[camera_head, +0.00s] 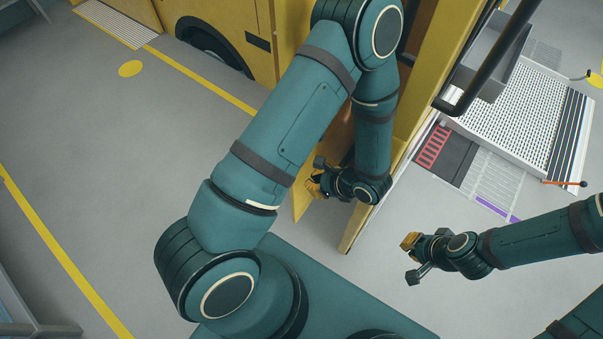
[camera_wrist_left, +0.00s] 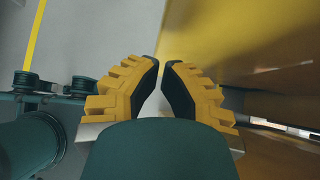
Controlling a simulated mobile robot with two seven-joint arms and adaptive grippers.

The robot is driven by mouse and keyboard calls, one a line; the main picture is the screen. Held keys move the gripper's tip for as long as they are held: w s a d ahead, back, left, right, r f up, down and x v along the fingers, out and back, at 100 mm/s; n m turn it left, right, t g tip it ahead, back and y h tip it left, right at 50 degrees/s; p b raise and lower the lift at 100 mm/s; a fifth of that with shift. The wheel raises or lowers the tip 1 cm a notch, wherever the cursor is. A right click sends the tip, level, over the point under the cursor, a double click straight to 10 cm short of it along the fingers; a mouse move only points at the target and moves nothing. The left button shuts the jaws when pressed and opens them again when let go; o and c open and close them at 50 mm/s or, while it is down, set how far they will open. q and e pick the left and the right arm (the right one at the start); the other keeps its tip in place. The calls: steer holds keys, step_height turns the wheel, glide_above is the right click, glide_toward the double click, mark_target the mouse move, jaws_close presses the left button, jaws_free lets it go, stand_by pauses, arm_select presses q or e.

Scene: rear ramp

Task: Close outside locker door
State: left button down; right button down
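A yellow door panel (camera_head: 308,197) of the vehicle's outside locker stands out from the body, partly hidden behind my left arm. My left gripper (camera_head: 317,184) is beside this panel, low down. In the left wrist view, the left gripper's yellow fingers (camera_wrist_left: 160,68) are a little apart with only floor between them. A large yellow surface (camera_wrist_left: 240,45) fills the right of that view, close to the right finger. I cannot tell whether a finger touches it. My right gripper (camera_head: 408,243) hangs over bare floor, with no object visible in it. Its finger opening is too small to judge.
The yellow vehicle side (camera_head: 235,30) with a dark wheel arch is at the back. A yellow upright panel (camera_head: 425,95) stands right of my left forearm. A metal ramp (camera_head: 525,110) and black rail (camera_head: 490,60) are at right. Grey floor (camera_head: 100,130) is clear at left.

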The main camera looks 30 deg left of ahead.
arm_select(q)
steer(key=shift+w+a+f, duration=0.1)
steer(key=shift+a+f, duration=0.05)
steer(key=shift+a, duration=1)
steer(key=shift+a+f, duration=0.1)
steer(key=shift+a, duration=1)
